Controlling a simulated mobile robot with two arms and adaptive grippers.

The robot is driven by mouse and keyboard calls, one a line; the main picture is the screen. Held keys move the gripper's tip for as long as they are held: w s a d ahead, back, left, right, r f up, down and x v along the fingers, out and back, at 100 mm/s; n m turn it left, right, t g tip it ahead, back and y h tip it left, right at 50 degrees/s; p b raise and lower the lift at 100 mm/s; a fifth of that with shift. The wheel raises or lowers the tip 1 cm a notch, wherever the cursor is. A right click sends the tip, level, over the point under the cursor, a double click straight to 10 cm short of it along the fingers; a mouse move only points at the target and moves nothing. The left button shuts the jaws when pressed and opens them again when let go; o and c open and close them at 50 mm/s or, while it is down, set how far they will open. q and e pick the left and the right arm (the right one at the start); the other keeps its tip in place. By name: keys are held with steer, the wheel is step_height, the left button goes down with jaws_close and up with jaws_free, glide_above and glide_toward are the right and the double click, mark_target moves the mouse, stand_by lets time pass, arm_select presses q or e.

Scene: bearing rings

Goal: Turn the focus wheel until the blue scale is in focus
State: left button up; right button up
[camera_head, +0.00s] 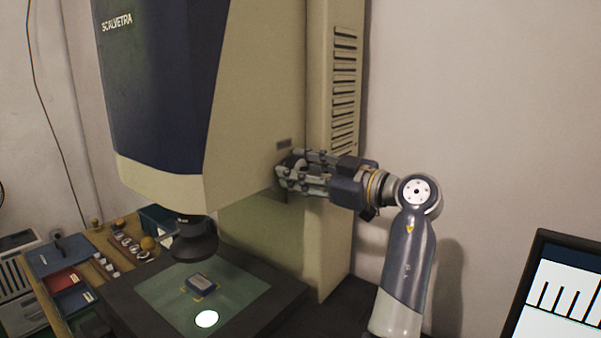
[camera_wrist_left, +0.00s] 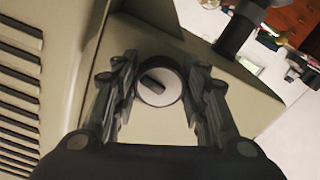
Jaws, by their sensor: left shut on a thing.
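The focus wheel (camera_wrist_left: 158,85) is a round knob with a dark slot, on the side of the beige measuring machine (camera_head: 255,150). In the head view it is mostly hidden by the fingers. My left gripper (camera_head: 283,172) is at the machine's side, and in the left wrist view its two fingers (camera_wrist_left: 160,90) stand on either side of the wheel, shut on it. A screen (camera_head: 565,295) at the lower right shows dark tick marks on a pale ground; their edges look fairly sharp, but only part shows. A small blue-grey block (camera_head: 201,284) lies on the stage. My right gripper is not in view.
A wooden board (camera_head: 100,262) with rings and small parts is at the left, beside blue and red boxes (camera_head: 62,281). The wall to the right of the machine is bare.

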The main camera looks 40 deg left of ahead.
arm_select(q)
steer(key=shift+r+m, duration=0.1)
steer(key=shift+m, duration=0.3)
steer(key=o, duration=1.1)
steer(key=shift+a, duration=0.15)
steer(key=d, duration=0.4)
steer(key=w+d, duration=0.1)
steer(key=d, duration=0.7)
steer(key=shift+w, duration=0.15)
